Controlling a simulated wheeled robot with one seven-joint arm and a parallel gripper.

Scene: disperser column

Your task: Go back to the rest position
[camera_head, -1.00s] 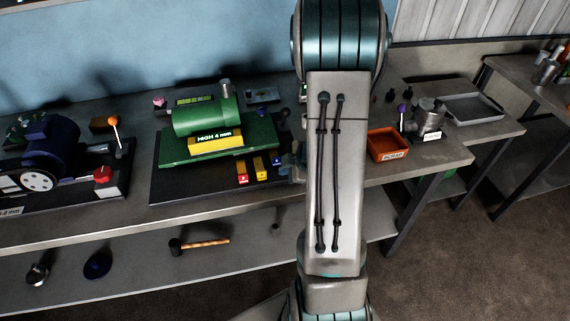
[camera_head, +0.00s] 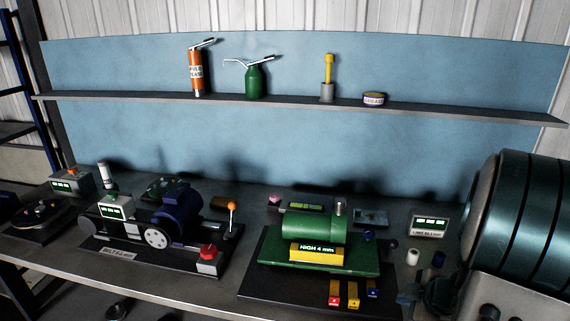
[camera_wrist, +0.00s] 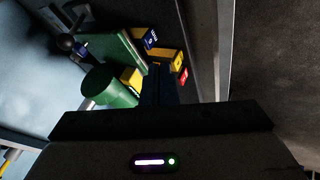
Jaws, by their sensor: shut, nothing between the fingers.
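My gripper (camera_wrist: 158,88) shows in the wrist view as dark fingers, shut and empty. Beyond them lies the green machine (camera_wrist: 113,84) with several yellow blocks (camera_wrist: 166,58) near the fingertips; I cannot tell the exact gap. In the head view my arm fills the right edge, and a dark part of it stands right of the green machine (camera_head: 312,228). The machine carries a yellow bar marked "HIGH 4 mm" (camera_head: 316,253). Small red, yellow and blue-ended blocks (camera_head: 353,295) lie in front of it.
A blue motor unit (camera_head: 178,208) with an orange-knobbed lever stands left on the bench (camera_head: 200,288). A display box (camera_head: 429,227) stands near my arm. A wall shelf (camera_head: 300,103) holds an orange can, green oiler, yellow-handled tool and tin. The bench's front edge is close.

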